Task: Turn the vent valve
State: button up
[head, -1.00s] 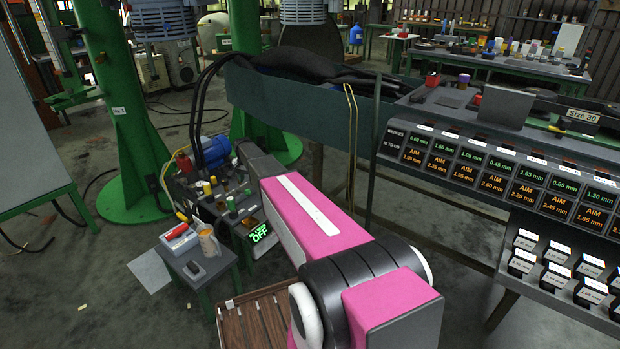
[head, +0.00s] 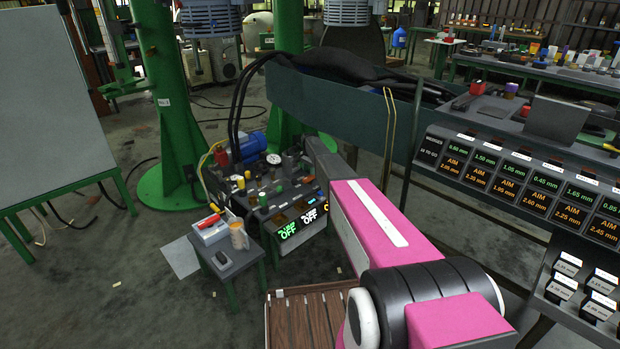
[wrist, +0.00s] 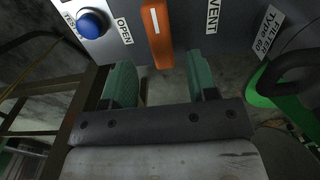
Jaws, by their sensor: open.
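In the wrist view, an orange lever (wrist: 158,36) with a white stripe sits on a grey panel between an OPEN label (wrist: 124,30) and a VENT label (wrist: 212,16). I take it as the vent valve handle. My gripper (wrist: 158,66) is open, its green fingers either side of the lever's lower end, with gaps showing. I cannot tell how far they reach along it. In the head view, my pink arm reaches to the pump unit (head: 262,183) with gauges and coloured knobs. The gripper and lever are not clearly visible there.
A blue knob (wrist: 92,23) sits left of the lever. In the head view, a small side table (head: 228,262) holds a red-and-white box (head: 210,229). A display rack (head: 525,185) stands at right.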

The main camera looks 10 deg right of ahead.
aim_at(309, 176)
notch_tip(309, 176, down, 5)
dwell(0.3)
jog(key=c, duration=0.9)
